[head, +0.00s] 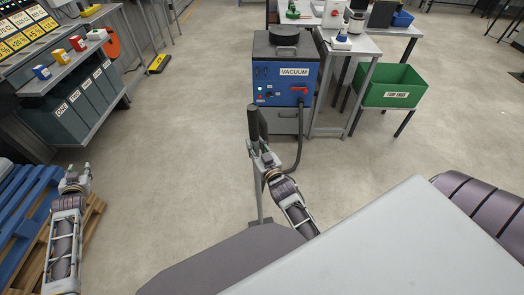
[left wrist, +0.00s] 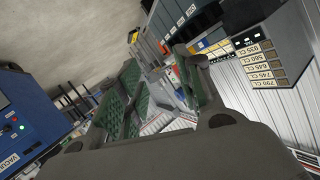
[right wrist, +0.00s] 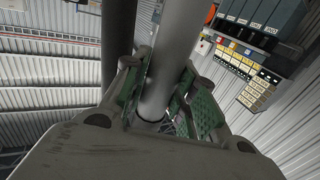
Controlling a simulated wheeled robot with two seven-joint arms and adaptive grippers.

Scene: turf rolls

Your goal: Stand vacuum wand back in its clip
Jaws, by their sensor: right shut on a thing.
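The vacuum wand shows in the head view as a thin grey tube (head: 259,190) with a dark upper handle (head: 253,121). It stands nearly upright in front of the blue vacuum (head: 284,76). My right gripper (head: 262,158) is shut around the tube below the handle. In the right wrist view the grey tube (right wrist: 163,60) passes between the fingers, with a darker tube (right wrist: 118,55) beside it. I cannot make out the clip. My left gripper (head: 76,176) is open and empty at the left, far from the wand.
A dark hose (head: 299,150) runs from the vacuum down toward the wand. A green bin (head: 393,87) and a grey table (head: 350,45) stand right of the vacuum. Blue and wooden pallets (head: 25,205) lie at the left, near my left arm. The floor between is clear.

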